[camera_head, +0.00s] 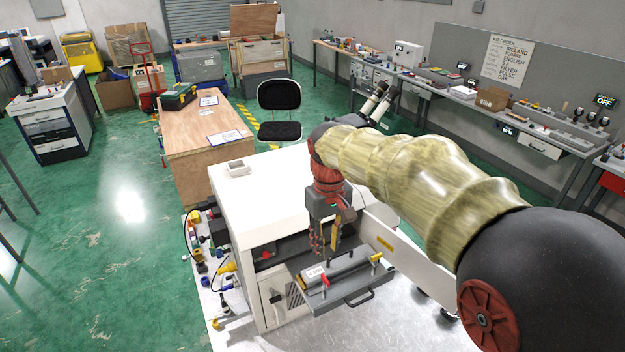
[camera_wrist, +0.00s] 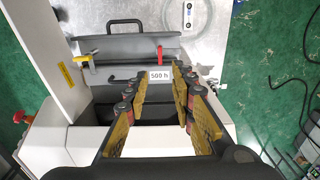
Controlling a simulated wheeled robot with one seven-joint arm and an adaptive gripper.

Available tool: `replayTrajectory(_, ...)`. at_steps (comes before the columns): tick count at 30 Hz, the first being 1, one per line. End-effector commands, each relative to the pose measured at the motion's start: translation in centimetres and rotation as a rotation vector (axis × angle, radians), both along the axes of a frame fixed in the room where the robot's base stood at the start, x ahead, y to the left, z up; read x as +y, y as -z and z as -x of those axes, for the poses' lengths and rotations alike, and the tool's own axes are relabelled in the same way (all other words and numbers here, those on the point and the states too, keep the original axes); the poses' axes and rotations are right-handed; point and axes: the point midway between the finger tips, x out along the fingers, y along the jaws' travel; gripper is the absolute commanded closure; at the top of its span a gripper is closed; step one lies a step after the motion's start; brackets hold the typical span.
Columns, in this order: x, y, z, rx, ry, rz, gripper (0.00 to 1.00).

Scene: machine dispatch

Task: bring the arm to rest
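My arm reaches from the right of the head view to the white machine (camera_head: 262,190). My gripper (camera_head: 326,258) hangs down just above the machine's pulled-out grey drawer (camera_head: 340,295). In the wrist view my gripper (camera_wrist: 160,78) shows two yellow-padded fingers with a gap between their tips, so it is open and appears empty. Beyond the tips lies a grey part with a white label (camera_wrist: 159,76) reading "500 h". A red lever (camera_wrist: 159,53) and a yellow lever (camera_wrist: 88,58) stand on the drawer. I cannot tell whether a finger touches anything.
An open white door panel (camera_head: 408,246) stands right of the drawer, close to my arm. Loose fittings and cables (camera_head: 205,250) lie left of the machine. A wooden crate table (camera_head: 200,150) and a black chair (camera_head: 279,108) stand behind. Green floor at left is clear.

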Motion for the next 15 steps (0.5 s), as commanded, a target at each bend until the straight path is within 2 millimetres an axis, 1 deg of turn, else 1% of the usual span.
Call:
replayTrajectory(3, 0.1, 0.0, -0.4, -0.015, 0.022, -0.003, 0.75)
replayTrajectory(5, 0.0, 1.1, -0.2, -0.016, 0.041, -0.004, 0.75)
replayTrajectory(7, -0.2, 2.3, 0.8, -0.008, 0.060, -0.002, 0.75)
replayTrajectory(11, -1.2, 3.7, 3.9, -0.030, 0.104, -0.008, 0.75)
replayTrajectory(15, -3.1, 5.6, 7.9, -0.084, 0.165, -0.023, 0.75)
